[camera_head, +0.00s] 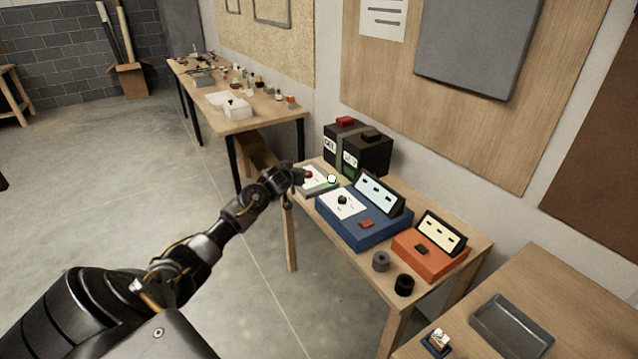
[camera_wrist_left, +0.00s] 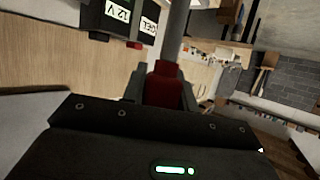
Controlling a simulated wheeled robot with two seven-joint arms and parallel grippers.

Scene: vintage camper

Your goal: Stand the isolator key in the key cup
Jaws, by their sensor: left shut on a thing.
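My left gripper (camera_head: 298,176) is over the far left end of the workbench, near a light grey panel (camera_head: 318,181). In the left wrist view it is shut on a red piece (camera_wrist_left: 163,84), which looks like the isolator key. A grey rod (camera_wrist_left: 177,32) runs up from the red piece; I cannot tell whether it is part of the key. In the head view the red piece is small and partly hidden by the gripper. A grey cup (camera_head: 381,262) and a black cup (camera_head: 404,285) stand at the bench's near edge; which is the key cup is unclear. My right gripper is not in view.
A blue box (camera_head: 352,232) and an orange box (camera_head: 428,262), each with a tilted display, stand mid-bench. Two dark batteries (camera_head: 368,155) stand behind the panel. A grey tray (camera_head: 512,335) lies on the table at lower right. Clear floor lies left of the bench.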

